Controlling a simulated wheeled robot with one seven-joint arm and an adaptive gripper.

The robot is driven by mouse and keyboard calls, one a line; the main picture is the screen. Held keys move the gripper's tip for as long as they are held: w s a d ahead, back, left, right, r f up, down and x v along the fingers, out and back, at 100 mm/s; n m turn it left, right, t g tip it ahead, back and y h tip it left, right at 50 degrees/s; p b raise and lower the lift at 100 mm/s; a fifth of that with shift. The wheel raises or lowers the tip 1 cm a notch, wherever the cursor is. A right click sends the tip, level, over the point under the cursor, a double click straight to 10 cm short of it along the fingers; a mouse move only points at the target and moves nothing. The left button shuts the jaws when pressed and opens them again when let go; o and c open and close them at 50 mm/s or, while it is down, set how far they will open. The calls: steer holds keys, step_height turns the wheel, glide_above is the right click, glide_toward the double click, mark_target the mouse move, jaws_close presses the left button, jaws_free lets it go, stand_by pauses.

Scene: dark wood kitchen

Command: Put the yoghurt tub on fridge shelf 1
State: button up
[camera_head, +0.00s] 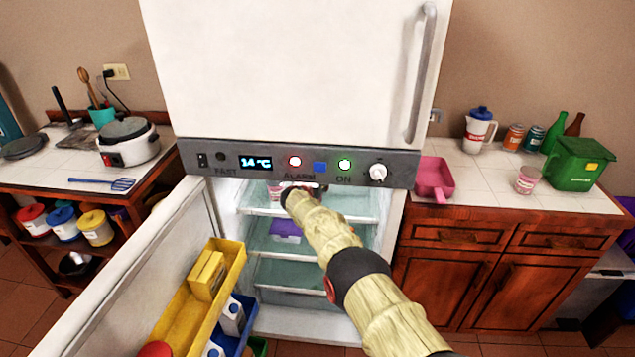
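The fridge's lower door is open, and its shelves show below the control panel. My arm reaches into the fridge at the top shelf (350,208). My gripper (290,190) is small and mostly hidden under the panel's edge, so its fingers cannot be made out. A small pink and white tub (274,192) shows on or just above the top shelf, at the left of my gripper. I cannot tell whether they touch. Another pink and white tub (527,180) stands upright on the right counter. I cannot tell which is the yoghurt tub.
A purple box (286,230) sits on the middle shelf. The open fridge door (130,290) stands at left with a yellow bin (185,318) and a blue bin. A pink pan (433,177), jug (480,130) and green bin (577,163) stand on the right counter.

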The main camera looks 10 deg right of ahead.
steer(key=shift+f, duration=0.1)
steer(key=o, duration=1.5)
steer(key=shift+s+a+r, duration=0.1)
steer(key=shift+s+r, duration=0.05)
steer(key=shift+r, duration=0.05)
steer(key=shift+s+a+r+p, duration=0.15)
steer(key=shift+s+a+p, duration=0.8)
steer(key=shift+s, duration=1.2)
steer(key=shift+s+a+r+p, duration=0.15)
steer(key=shift+s+a+p, duration=0.5)
steer(key=shift+s+a, duration=1.05)
steer(key=shift+s+a+r+p, duration=0.15)
steer(key=shift+s+a+p, duration=0.6)
steer(key=shift+s, duration=1.85)
steer(key=shift+d, duration=0.1)
